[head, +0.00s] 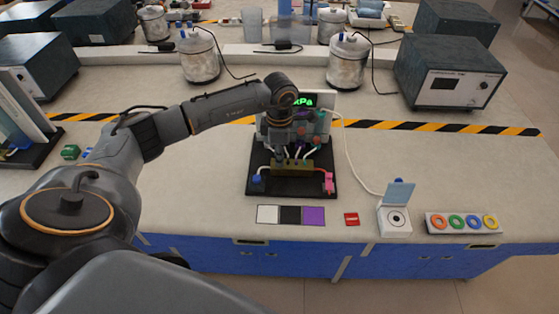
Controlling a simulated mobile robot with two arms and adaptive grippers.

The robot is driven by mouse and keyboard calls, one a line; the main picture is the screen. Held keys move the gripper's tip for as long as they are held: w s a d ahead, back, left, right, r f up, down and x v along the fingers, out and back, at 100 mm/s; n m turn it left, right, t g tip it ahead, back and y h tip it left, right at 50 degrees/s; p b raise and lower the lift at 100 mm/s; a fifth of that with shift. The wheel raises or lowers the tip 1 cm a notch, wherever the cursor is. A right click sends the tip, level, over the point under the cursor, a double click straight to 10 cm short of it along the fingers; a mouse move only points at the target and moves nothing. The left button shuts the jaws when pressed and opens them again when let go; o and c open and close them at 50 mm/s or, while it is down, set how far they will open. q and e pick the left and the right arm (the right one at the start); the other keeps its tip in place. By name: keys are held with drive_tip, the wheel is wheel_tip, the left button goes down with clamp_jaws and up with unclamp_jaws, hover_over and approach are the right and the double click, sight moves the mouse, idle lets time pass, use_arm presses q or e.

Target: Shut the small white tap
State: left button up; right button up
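A black board (254,184) on the bench carries an olive-yellow manifold block (292,169) with thin white, purple and dark pieces rising from it. A blue piece (257,182) sits at its left end and a pink piece (326,182) at its right end. A display (303,101) with green "kPa" text stands behind. My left gripper (279,154) points down over the manifold's left half; its fingers are small and partly lost against the dark parts, so open or shut does not show. I cannot pick out the small white tap for certain; the gripper may cover it. My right gripper is not in view.
White, black and purple squares (290,215) lie in front of the board. A white tube (347,150) runs from the display to the box.

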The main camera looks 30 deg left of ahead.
use_arm(q)
drive_tip(key=shift+f, duration=0.25)
drive_tip(key=shift+r, duration=0.4)
drive_tip(key=shift+c, duration=0.5)
clamp_jaws()
drive_tip(key=shift+f+b, duration=0.15)
drive_tip(key=shift+b, duration=0.15)
drive_tip(key=m+b, duration=0.3)
drive_tip(key=m, duration=0.2)
drive_tip(key=shift+f, duration=0.1)
drive_tip(key=shift+m, duration=0.5)
drive_tip(key=shift+r+m, duration=0.25)
drive_tip(key=shift+m, duration=0.15)
drive_tip(key=shift+f+b, duration=0.1)
drive_tip(key=shift+b, duration=0.2)
